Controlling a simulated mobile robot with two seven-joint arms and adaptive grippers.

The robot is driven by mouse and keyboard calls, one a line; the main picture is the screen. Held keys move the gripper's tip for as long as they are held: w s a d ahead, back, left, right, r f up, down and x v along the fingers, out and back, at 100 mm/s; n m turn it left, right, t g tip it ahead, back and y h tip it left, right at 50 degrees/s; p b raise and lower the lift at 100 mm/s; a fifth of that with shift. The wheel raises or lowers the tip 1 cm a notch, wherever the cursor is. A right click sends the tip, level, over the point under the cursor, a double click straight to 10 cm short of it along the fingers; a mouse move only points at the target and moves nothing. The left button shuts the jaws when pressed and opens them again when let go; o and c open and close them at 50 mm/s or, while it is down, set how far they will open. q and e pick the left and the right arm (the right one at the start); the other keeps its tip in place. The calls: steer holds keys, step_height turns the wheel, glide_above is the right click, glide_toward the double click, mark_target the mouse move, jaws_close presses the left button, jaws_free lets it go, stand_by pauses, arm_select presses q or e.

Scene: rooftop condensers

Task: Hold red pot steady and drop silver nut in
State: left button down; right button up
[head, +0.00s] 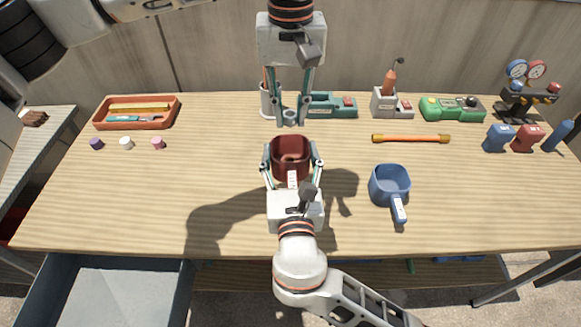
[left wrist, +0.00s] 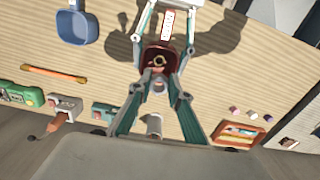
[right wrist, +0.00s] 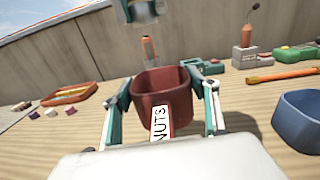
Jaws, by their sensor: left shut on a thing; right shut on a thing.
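The red pot (head: 291,155) stands on the wooden table, its opening upward and its labelled handle toward my right gripper. In the right wrist view the pot (right wrist: 163,98) carries a white label reading NUTS. My right gripper (head: 292,160) is shut on the pot, one finger on each side. My left gripper (head: 290,119) points down above the pot's far side, shut on the silver nut (head: 290,117). In the left wrist view the nut (left wrist: 159,86) shows between the fingertips, near the pot's rim. A small brass-coloured ring (left wrist: 160,61) shows inside the pot.
A blue pot (head: 390,184) stands to the right. An orange bar (head: 411,139) lies behind it. An orange tray (head: 137,113) and three small caps (head: 126,143) are at the left. Tools line the back edge. The table's front left is clear.

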mark_target(290, 160)
steer(key=shift+r, duration=0.4)
steer(key=shift+f, duration=4)
steer(key=shift+f, duration=0.5)
steer(key=o, duration=1.2)
steer(key=c, duration=1)
arm_select(q)
steer(key=shift+f, duration=6.9)
arm_select(e)
steer(key=shift+o, duration=0.2)
